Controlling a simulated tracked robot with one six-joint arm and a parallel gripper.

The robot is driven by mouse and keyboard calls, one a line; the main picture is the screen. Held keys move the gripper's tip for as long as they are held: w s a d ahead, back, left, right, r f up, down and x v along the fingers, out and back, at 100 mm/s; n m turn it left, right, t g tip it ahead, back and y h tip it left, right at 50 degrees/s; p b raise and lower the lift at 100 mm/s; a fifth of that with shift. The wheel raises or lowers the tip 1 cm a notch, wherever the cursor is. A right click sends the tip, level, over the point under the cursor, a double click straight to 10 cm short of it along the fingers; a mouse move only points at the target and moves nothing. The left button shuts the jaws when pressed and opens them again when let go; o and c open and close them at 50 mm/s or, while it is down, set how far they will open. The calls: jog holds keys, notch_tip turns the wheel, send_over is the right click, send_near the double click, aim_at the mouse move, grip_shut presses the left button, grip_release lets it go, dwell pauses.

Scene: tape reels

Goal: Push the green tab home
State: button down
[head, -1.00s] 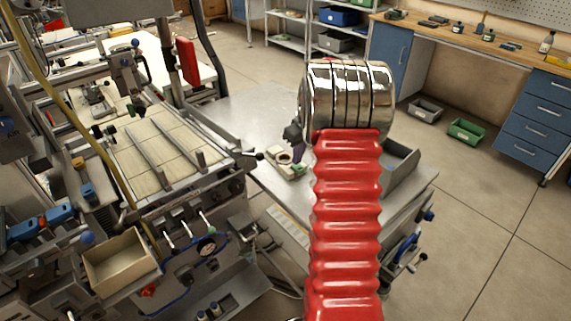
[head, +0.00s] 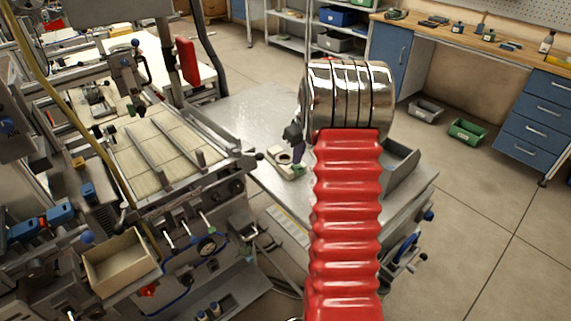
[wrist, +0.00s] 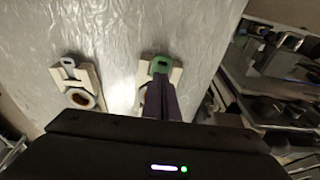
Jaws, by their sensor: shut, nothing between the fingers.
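The green tab (wrist: 160,64) stands at the far end of a cream holder (wrist: 176,74) on the metal table in the wrist view. My gripper (wrist: 158,84) is shut and empty, its dark fingers reaching over this holder, with tips just on the near side of the tab. I cannot tell whether they touch it. The fingers hide most of the holder's middle. A second cream holder (wrist: 88,78) to the left has a grey tab (wrist: 69,64) and a round ring (wrist: 80,98). In the head view my gripper (head: 297,158) shows partly beside my red arm, near the holders.
The bare metal tabletop (head: 240,110) is clear behind and left of the holders. A grey tray (head: 402,165) stands at the table's right end. A machine with a slatted bed (head: 160,155) borders the table on the left.

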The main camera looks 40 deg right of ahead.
jog(key=shift+f, duration=0.6)
dwell(1.1)
notch_tip(320, 180, up, 7)
dwell(1.0)
jog(key=shift+m, duration=0.3)
